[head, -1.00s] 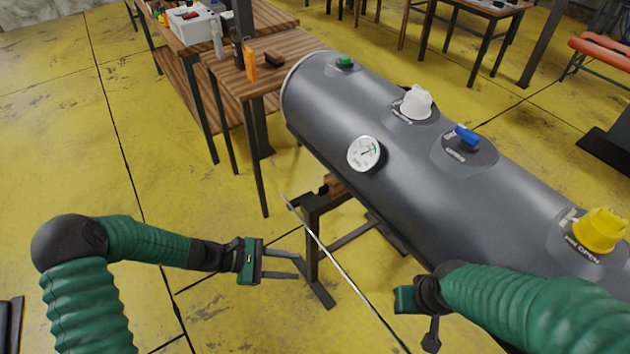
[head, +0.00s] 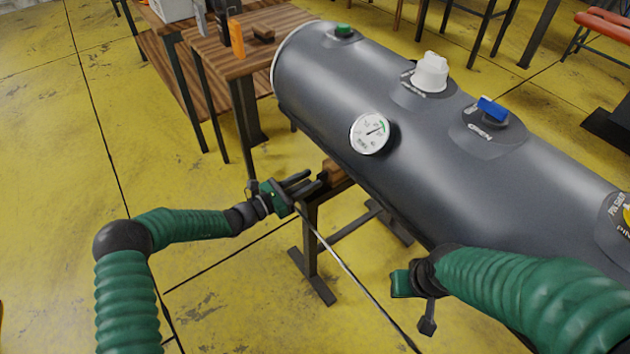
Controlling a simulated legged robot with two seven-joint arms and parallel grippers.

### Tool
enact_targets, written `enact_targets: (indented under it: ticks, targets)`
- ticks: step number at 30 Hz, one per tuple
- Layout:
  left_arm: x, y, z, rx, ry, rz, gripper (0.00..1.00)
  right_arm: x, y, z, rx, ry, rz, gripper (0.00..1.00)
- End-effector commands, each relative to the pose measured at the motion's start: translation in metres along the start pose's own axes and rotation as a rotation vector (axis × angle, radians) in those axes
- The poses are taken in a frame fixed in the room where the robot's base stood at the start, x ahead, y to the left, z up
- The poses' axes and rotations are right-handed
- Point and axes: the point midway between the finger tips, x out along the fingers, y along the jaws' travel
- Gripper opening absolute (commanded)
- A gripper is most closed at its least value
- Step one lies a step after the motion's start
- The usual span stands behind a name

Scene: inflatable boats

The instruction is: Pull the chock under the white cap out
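The white cap (head: 431,72) stands on top of the grey inflatable tube (head: 330,95). A brown wooden chock (head: 334,172) sits on the dark stand, against the tube's near underside; part of it is hidden by the tube and my gripper. My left gripper (head: 314,180) is at the stand's top, just left of the chock. Its two dark fingers are apart and point at the chock; I cannot tell whether they touch it. My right gripper (head: 414,290) is in front of the tube at the lower right, its fingers not clear.
The dark metal stand (head: 311,245) carries the tube. A thin rod (head: 350,273) slants from near my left gripper to the bottom edge. A round gauge (head: 370,133) and blue cap (head: 491,108) are on the tube. A wooden table (head: 262,55) stands behind. The left floor is clear.

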Motion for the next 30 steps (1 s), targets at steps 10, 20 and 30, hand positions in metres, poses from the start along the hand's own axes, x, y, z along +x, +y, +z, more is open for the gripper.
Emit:
enact_targets:
  ticks: [10, 20, 30]
  targets:
    - [0.028, 0.000, 0.000, 0.000, 0.001, 0.000, 0.36, 0.008, 0.000, 0.002, 0.000, 0.000, 0.000, 0.36]
    - [0.027, 0.000, 0.000, 0.000, 0.001, -0.001, 0.10, 0.008, 0.000, 0.002, 0.000, 0.000, 0.000, 0.36]
    - [0.027, 0.001, 0.000, 0.000, 0.001, 0.000, 0.00, 0.008, 0.000, 0.002, 0.000, 0.000, 0.000, 0.36]
